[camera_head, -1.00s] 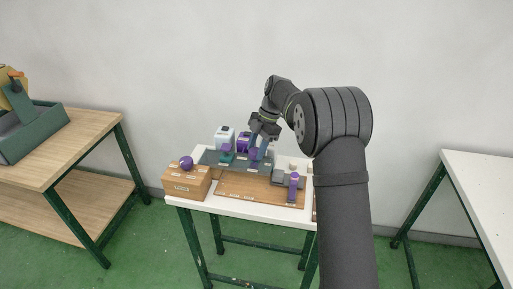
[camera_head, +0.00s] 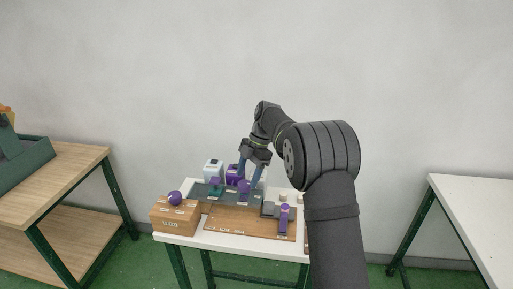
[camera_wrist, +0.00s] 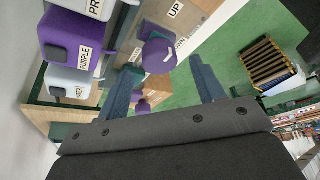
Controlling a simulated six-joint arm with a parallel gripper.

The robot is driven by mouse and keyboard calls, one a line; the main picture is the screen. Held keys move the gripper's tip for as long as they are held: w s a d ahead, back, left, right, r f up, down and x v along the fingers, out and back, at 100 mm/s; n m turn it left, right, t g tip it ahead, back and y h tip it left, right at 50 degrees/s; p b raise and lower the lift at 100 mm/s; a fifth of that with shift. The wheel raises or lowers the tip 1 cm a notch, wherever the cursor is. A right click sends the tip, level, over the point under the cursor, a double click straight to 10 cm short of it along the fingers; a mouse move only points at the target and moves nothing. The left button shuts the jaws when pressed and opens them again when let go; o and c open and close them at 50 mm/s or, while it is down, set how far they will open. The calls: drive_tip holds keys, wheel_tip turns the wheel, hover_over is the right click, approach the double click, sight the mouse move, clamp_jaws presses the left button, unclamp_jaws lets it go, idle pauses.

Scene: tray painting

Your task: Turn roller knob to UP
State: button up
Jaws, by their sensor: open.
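The purple knob (camera_wrist: 158,52) shows in the wrist view, close to a label reading UP (camera_wrist: 175,10). A pale pointer mark shows on its face. My gripper (camera_wrist: 163,68) is open, with one blue-grey finger on each side of the knob's near end; I cannot tell whether they touch it. In the head view my gripper (camera_head: 248,181) points down over the grey panel on the white table (camera_head: 205,240). A purple knob (camera_head: 244,187) shows between its fingers there, partly hidden.
Containers stand behind the panel, one purple (camera_wrist: 70,48) labelled PURPLE and others white. A wooden box (camera_head: 175,216) with a purple ball (camera_head: 175,198) stands at the left. A purple handle (camera_head: 284,214) stands at the right of the brown board (camera_head: 240,222).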

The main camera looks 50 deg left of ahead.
drive_tip(key=v, duration=1.5)
drive_tip(key=shift+f, duration=0.1)
drive_tip(key=x, duration=1.7)
drive_tip(key=shift+s+f, duration=0.1)
